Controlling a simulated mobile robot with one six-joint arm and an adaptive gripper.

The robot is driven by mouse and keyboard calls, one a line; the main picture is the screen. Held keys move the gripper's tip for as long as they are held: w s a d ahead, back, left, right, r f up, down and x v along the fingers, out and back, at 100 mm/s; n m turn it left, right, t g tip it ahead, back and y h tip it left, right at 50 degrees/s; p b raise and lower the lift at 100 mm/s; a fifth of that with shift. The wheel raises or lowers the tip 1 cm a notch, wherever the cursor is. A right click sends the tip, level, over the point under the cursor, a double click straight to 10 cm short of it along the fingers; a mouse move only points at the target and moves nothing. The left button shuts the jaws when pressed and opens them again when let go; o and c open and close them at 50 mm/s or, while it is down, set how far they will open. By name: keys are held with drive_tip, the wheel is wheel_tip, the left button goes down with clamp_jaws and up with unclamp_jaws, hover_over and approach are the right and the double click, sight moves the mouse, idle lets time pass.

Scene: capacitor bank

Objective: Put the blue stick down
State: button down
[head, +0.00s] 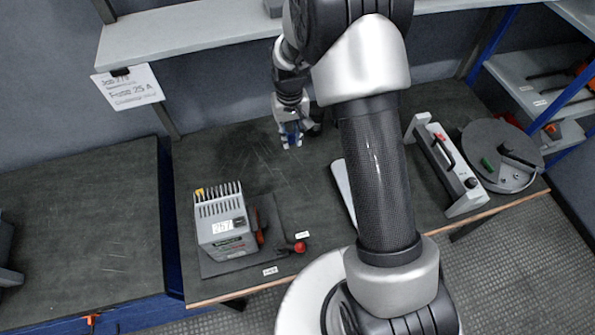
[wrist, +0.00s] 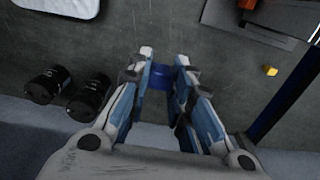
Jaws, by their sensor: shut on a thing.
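My gripper (head: 291,140) is at the back of the dark bench, low over its top, with its fingers pointing down. In the wrist view its two blue-and-grey fingers (wrist: 160,85) are shut on the blue stick (wrist: 160,77), which shows as a short dark blue piece between the fingertips. Most of the stick is hidden by the fingers. In the head view I cannot tell the stick from the blue fingers. I cannot tell whether the stick touches the bench top.
Two black cylinders (wrist: 90,97) stand near my gripper. A white tray (head: 342,185) lies partly behind my arm. A long grey unit (head: 446,165) and round disc (head: 490,145) are right. The bench's left-middle is clear.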

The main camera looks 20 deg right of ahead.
drive_tip(key=b, duration=0.5)
approach(292, 178)
wheel_tip(292, 178, down, 5)
drive_tip(key=shift+f, duration=0.15)
drive_tip(key=shift+f, duration=0.1)
drive_tip(key=shift+f+b, duration=0.45)
drive_tip(key=shift+f, duration=0.1)
drive_tip(key=c, duration=1.4)
unclamp_jaws()
drive_tip(key=shift+c, duration=0.2)
